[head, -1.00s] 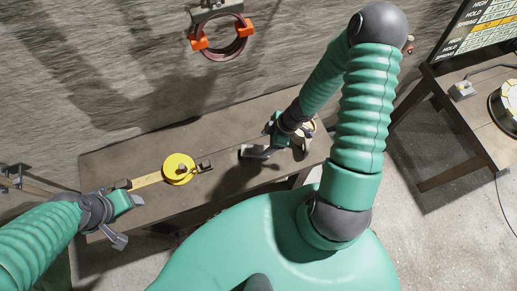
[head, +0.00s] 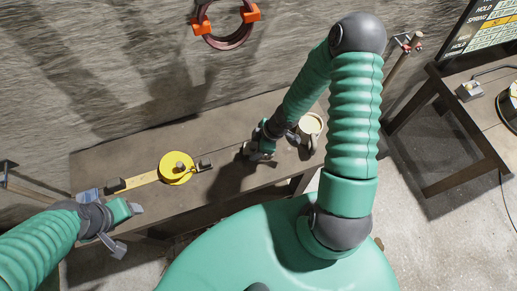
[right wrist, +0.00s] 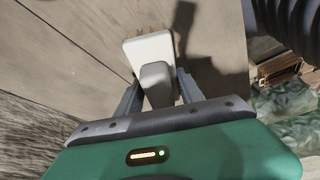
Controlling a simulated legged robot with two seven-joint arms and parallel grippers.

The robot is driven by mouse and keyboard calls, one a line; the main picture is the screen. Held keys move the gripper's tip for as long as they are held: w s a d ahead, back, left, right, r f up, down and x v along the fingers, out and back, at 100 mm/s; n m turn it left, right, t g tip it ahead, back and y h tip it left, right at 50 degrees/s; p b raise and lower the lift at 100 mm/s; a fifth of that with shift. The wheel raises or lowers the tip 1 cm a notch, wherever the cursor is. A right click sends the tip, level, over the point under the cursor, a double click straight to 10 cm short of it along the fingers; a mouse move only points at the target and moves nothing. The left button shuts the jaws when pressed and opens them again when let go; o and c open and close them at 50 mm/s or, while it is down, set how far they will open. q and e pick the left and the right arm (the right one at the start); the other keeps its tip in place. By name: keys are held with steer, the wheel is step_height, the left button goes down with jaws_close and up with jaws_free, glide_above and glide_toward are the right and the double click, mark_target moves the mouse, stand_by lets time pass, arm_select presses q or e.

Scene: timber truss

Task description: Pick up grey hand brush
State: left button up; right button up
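The grey hand brush (right wrist: 148,46) lies on the bench in the right wrist view, its pale head and bristles pointing away and its grey handle toward me. My right gripper (right wrist: 159,92) is open, with one finger on each side of the handle and a small gap visible. In the head view my right gripper (head: 257,152) is low over the bench and hides most of the brush. My left gripper (head: 130,228) is open and empty, near the bench's left front corner.
A yellow round tool with a long strip (head: 176,168) lies on the bench (head: 225,130) left of my right gripper. A cream mug (head: 311,124) stands just right of it. A second table (head: 455,125) with devices stands at the right.

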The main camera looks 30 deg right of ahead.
steer(key=shift+a, duration=0.15)
steer(key=c, duration=0.5)
steer(key=shift+c, duration=1)
steer(key=shift+s+d, duration=0.1)
steer(key=shift+d, duration=0.1)
jaws_close()
steer(key=shift+d, duration=0.2)
step_height(320, 180, up, 10)
steer(key=p, duration=0.9)
steer(key=shift+a+r+p, duration=0.15)
steer(key=shift+r+p, duration=0.05)
steer(key=shift+p, duration=0.15)
steer(key=shift+f, duration=0.2)
